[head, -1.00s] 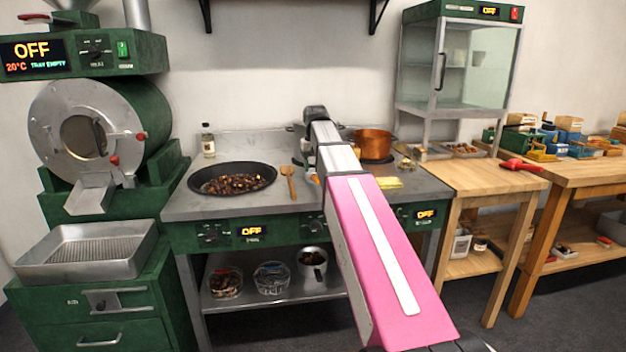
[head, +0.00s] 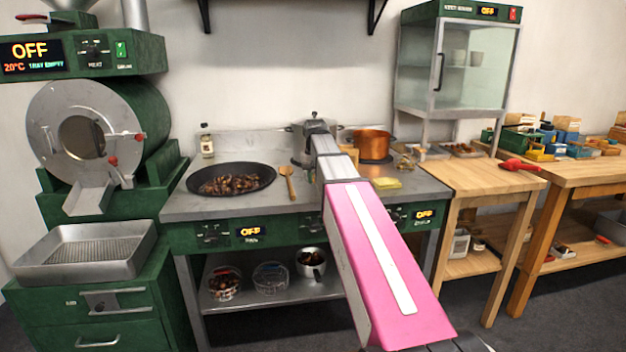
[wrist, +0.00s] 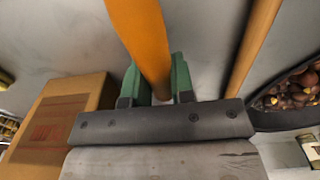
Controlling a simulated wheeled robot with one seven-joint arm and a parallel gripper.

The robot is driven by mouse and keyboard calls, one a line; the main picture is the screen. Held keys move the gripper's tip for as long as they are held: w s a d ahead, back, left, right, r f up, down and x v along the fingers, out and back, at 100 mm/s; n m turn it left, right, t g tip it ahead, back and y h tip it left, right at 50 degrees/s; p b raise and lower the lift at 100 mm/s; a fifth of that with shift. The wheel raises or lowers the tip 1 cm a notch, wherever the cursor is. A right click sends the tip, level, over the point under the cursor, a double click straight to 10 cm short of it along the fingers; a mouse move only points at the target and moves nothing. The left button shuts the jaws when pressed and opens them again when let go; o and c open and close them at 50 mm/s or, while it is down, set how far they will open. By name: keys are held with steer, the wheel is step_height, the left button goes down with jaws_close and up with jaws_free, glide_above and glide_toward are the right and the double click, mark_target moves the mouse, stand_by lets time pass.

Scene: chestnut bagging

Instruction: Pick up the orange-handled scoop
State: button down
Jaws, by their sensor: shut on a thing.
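The scoop's orange handle (wrist: 140,35) runs from the top of the wrist view down between the green fingers of my gripper (wrist: 157,80). The gripper is shut on this handle. The scoop's bowl is out of the wrist view. In the head view my pink and grey arm hides the gripper and the scoop over the stove counter. I cannot tell whether the scoop is touching the counter.
A wooden spoon (wrist: 252,45) lies close to the right of the handle, with the chestnut pan (wrist: 262,122) beyond it. A cardboard box (wrist: 58,105) is close on the left. In the head view, a steel pot (head: 300,143) and copper pot (head: 373,143) stand behind my arm.

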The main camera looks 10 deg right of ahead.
mark_target(314, 176)
steer(key=shift+r, duration=0.45)
step_height(314, 176, up, 4)
steer(key=shift+s+a+f, duration=0.1)
steer(key=shift+a+f, duration=0.05)
steer(key=s+a+r, duration=0.5)
steer(key=a+r, duration=0.1)
steer(key=a, duration=0.3)
steer(key=shift+s+a+r, duration=0.2)
steer(key=shift+s+a, duration=0.15)
steer(key=shift+a, duration=0.05)
